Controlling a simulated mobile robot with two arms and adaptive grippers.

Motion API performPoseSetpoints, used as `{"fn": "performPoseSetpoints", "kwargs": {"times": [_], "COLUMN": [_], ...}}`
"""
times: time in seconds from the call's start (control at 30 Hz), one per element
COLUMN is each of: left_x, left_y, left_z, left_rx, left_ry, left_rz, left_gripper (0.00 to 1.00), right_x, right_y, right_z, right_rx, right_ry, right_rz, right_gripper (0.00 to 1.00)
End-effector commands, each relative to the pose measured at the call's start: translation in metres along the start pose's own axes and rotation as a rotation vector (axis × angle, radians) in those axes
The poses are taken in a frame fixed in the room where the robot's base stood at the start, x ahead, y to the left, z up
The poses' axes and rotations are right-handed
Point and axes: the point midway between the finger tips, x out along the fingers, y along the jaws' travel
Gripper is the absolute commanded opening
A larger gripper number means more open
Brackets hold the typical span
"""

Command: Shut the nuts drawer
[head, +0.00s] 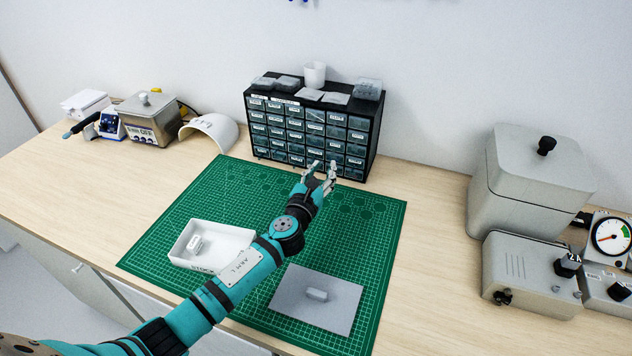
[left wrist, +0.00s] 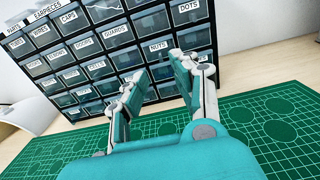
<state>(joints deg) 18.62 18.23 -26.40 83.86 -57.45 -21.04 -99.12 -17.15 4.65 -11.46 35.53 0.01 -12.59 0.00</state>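The black drawer cabinet (head: 376,128) stands at the back of the bench with several rows of small labelled drawers. In the left wrist view, a drawer whose small label seems to read NUTS (left wrist: 158,45) is just beyond my fingertips. It looks about level with its neighbours, but the fingers hide part of the area below it, so I cannot tell if it stands out slightly. My left gripper (head: 320,168) is in front of the cabinet's lower right part. It also shows in the left wrist view (left wrist: 158,68), fingers apart and nothing between them. My right gripper is out of view.
A green cutting mat (head: 215,205) covers the bench before the cabinet. A white tray (head: 240,233) and a grey plate (head: 338,308) lie on it. A white cup (head: 314,73) and small boxes top the cabinet. A grey lidded pot (head: 530,185) stands right, with bare bench between.

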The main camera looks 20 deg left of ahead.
Motion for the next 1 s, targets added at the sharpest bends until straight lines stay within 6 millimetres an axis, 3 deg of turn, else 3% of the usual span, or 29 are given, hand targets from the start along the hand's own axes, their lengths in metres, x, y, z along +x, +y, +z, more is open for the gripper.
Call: {"fn": "performPoseSetpoints", "kwargs": {"times": [0.1,0.3,0.87,1.0], "left_x": [-0.025,-0.048,-0.052,-0.052], "left_y": [0.0,0.0,0.0,0.0], "left_z": [-0.001,0.0,0.001,0.02], "left_rx": [0.001,0.0,-0.001,-0.001], "left_ry": [0.002,0.001,-0.001,-0.002], "left_rz": [-0.001,0.0,0.0,0.0], "left_gripper": [0.29,0.29,0.29,0.29], "right_x": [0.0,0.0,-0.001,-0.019], "right_y": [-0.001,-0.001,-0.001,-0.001], "right_z": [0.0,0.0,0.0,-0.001], "right_rx": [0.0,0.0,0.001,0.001], "right_ry": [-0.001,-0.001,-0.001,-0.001], "right_rz": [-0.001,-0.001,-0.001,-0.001], "right_gripper": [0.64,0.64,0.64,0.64]}}
